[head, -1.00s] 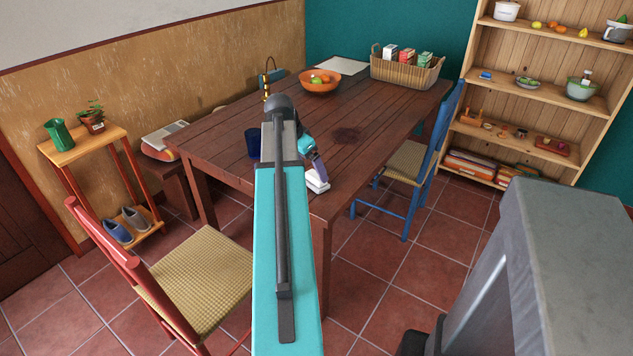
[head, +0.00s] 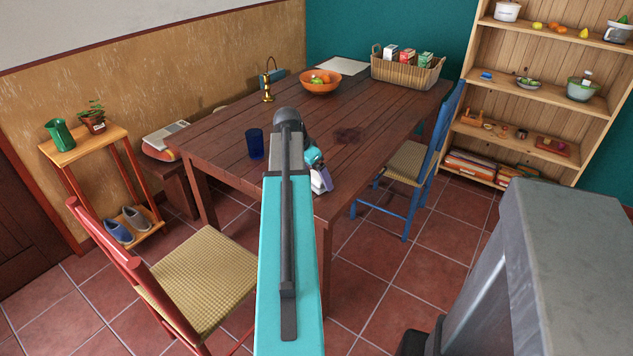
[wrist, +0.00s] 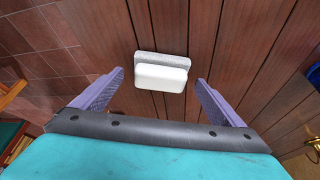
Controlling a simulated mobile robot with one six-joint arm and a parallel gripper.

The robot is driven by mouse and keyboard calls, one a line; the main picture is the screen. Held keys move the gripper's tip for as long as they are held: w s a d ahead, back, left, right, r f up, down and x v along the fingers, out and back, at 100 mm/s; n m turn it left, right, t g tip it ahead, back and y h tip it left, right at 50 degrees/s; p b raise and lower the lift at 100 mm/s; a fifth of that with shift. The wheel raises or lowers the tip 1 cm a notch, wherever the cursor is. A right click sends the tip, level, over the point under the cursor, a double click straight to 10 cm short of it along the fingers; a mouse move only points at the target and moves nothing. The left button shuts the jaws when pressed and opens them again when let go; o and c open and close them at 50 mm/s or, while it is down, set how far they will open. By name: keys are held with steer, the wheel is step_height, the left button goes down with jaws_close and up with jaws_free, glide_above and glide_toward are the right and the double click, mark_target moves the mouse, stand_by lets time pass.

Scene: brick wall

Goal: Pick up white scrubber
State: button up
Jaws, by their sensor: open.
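The white scrubber (wrist: 160,78) lies on the wooden table (wrist: 225,45) in the wrist view, a white block with a grey layer along its far side. My gripper (wrist: 153,85) is open, with its two purple fingers apart on the left and right of the scrubber. The scrubber is just ahead of and between the fingertips, and no finger is seen touching it. In the head view the scrubber (head: 321,181) is at the table's near corner, partly hidden by my gripper and arm.
A blue cup (head: 255,144) stands on the table left of my arm. Farther back are a brass candlestick (head: 267,92), an orange fruit bowl (head: 320,82) and a wicker basket (head: 407,74). A red chair (head: 200,270) and a blue chair (head: 412,165) stand beside the table.

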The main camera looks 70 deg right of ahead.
steer(key=shift+x, duration=0.9)
steer(key=shift+r, duration=0.1)
steer(key=c, duration=1.2)
steer(key=shift+o, duration=0.2)
steer(key=shift+r, duration=0.1)
